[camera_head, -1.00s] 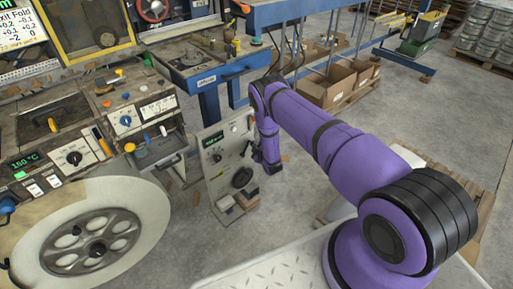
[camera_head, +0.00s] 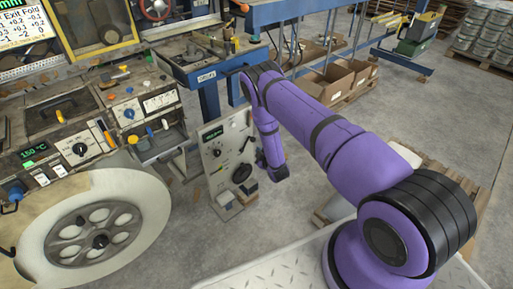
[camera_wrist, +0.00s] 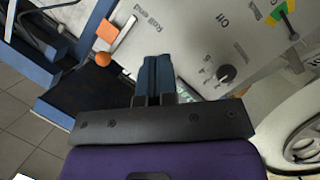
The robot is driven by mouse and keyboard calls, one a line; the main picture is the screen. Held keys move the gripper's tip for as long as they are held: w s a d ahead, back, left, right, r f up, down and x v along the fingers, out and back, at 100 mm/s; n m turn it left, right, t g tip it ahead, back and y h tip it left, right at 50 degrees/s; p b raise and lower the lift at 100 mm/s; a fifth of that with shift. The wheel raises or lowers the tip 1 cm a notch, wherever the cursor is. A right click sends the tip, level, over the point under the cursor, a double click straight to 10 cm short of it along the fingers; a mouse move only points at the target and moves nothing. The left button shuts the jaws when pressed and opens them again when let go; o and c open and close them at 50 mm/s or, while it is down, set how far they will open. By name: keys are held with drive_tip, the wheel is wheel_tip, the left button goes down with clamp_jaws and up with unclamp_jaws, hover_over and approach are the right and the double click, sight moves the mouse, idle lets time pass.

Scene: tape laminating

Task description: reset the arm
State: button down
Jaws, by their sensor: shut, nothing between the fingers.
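My gripper (camera_wrist: 157,75) shows in the wrist view with its two blue fingers pressed together and nothing between them. It points at a light control panel (camera_wrist: 215,35) with a black knob, an orange knob and printed labels. I cannot tell how far the fingertips are from the panel. In the head view my purple arm reaches out and bends down at its far end, beside the grey upright control box (camera_head: 227,160). The fingers are too small or hidden to make out there.
A machine with a large pale wheel (camera_head: 95,235) and a panel of knobs and levers (camera_head: 75,145) stands at the left. Blue frames (camera_head: 215,65) stand behind the arm. Cardboard boxes (camera_head: 330,88) sit on a pallet. The grey floor (camera_head: 430,105) at the right is clear.

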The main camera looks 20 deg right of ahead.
drive_tip(key=shift+s+r, duration=0.15)
drive_tip(key=shift+s, duration=0.55)
drive_tip(key=w+r+m+g, duration=0.15)
drive_tip(key=w+r, duration=0.45)
drive_tip(key=r, duration=0.6)
wheel_tip(320, 180, up, 24)
drive_tip(key=m+g+h, duration=0.1)
drive_tip(key=m+g, duration=0.1)
drive_tip(key=m, duration=0.2)
drive_tip(key=s+a+r+m+g, duration=0.3)
drive_tip(key=s+r+g, duration=0.1)
drive_tip(key=s+r, duration=1.9)
drive_tip(key=s+a+r+m+g, duration=0.1)
drive_tip(key=s+r+m+g, duration=0.1)
drive_tip(key=s, duration=2.3)
drive_tip(key=shift+s+a+r+g+y, duration=0.2)
drive_tip(key=shift+s+r+g+y, duration=0.15)
drive_tip(key=shift+r, duration=0.55)
